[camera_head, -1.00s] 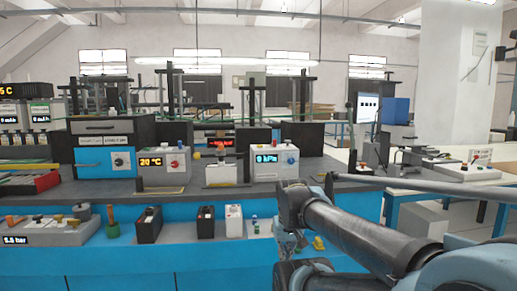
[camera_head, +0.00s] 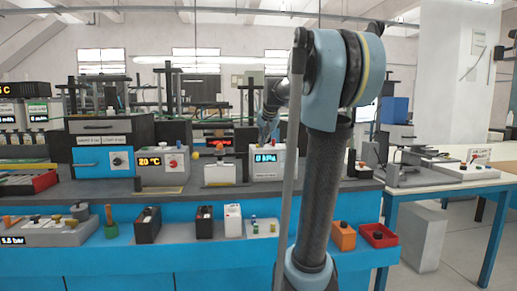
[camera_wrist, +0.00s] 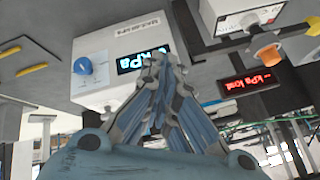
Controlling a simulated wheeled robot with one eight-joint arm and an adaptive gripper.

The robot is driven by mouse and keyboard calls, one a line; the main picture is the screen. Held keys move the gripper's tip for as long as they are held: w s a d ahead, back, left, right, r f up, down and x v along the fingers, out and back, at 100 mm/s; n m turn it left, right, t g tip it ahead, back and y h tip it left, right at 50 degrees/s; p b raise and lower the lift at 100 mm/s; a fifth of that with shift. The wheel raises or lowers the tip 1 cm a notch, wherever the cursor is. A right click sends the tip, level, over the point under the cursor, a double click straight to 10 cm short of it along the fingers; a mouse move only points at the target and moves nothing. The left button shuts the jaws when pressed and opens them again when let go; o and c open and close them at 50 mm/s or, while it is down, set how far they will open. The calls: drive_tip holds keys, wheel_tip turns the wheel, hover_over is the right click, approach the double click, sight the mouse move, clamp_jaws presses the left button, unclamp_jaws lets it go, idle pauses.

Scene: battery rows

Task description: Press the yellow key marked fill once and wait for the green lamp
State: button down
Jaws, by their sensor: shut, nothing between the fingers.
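My gripper (camera_head: 267,136) is shut and empty, in front of the white box with the blue kPa display (camera_head: 265,158) on the bench. In the wrist view my closed fingers (camera_wrist: 160,72) overlap the lower part of that box (camera_wrist: 98,40), beside its display; I cannot tell whether they touch it. The box has a blue knob (camera_wrist: 83,66) and a label too blurred to read. I cannot make out a yellow key marked fill or a lit green lamp in either view.
A unit with a red kPa display (camera_wrist: 252,84) stands near the box, with an orange part (camera_wrist: 268,53) close by. A 20 °C box (camera_head: 163,165) stands left on the bench. Batteries (camera_head: 147,224) line the lower shelf. My arm hides part of the bench's right side.

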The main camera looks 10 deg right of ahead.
drive_tip(key=w+r+m+t, duration=0.1)
drive_tip(key=w+r, duration=0.3)
drive_tip(key=w, duration=0.4)
drive_tip(key=w+d+r+m+t, duration=0.1)
drive_tip(key=w+r, duration=0.3)
drive_tip(key=w, duration=0.4)
drive_tip(key=shift+w, duration=0.35)
drive_tip(key=shift+f, duration=4.3)
drive_tip(key=shift+s+f, duration=0.1)
drive_tip(key=shift+f, duration=0.65)
drive_tip(key=shift+r, duration=0.8)
drive_tip(key=shift+r, duration=2.5)
